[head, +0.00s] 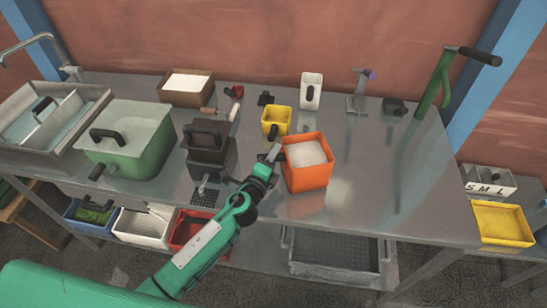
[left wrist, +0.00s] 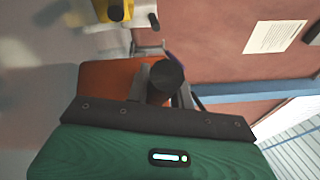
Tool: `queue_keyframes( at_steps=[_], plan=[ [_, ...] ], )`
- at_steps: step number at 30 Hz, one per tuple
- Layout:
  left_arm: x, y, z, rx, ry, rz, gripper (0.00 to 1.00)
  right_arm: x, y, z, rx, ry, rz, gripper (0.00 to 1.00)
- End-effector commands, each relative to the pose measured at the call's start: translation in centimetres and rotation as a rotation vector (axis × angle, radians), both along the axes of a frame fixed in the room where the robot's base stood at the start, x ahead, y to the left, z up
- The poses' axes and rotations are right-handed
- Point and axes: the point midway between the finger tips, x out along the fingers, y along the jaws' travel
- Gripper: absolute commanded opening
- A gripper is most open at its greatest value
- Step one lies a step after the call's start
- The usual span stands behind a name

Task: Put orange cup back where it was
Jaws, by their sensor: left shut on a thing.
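The orange cup (head: 306,178) is a square, open container filled with white powder. It is upright over the right middle of the metal table; I cannot tell whether its base touches the tabletop. My left gripper (head: 275,157) is at the cup's left side, shut on its handle, which the fingers mostly hide. In the left wrist view, part of the orange cup (left wrist: 105,78) shows behind the gripper (left wrist: 163,82), with the dark handle end between the fingers. My right gripper is not in view.
Behind the cup are a yellow cup (head: 275,115) and a white cup (head: 311,84). A green lever press (head: 436,85) stands at the back right. The metal table (head: 400,190) is clear right of the cup.

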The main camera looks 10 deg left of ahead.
Motion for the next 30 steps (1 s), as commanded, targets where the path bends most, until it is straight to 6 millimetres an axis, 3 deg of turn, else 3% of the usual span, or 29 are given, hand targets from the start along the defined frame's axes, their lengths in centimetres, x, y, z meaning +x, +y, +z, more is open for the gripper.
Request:
queue_keyframes(
  at_steps=[12, 13, 15, 16, 27, 30],
  plan=[
    [0.0, 0.0, -0.6, -0.001, -0.001, 0.0, 0.0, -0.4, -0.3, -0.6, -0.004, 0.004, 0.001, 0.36],
    [0.0, 0.0, -0.5, 0.0, 0.0, 0.0, 0.29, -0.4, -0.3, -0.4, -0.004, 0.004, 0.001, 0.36],
    [0.0, 0.0, -0.5, 0.0, 0.0, 0.0, 0.43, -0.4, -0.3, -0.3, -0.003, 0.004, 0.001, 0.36],
    [0.0, 0.0, -0.5, 0.0, 0.0, 0.0, 0.45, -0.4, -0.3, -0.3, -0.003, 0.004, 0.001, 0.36],
    [0.0, 0.0, 0.0, 0.001, -0.001, 0.0, 0.45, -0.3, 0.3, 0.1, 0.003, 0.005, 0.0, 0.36],
    [-1.3, 0.4, -0.5, 0.0, 0.0, 0.0, 0.45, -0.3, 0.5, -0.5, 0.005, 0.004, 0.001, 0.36]
  ],
)
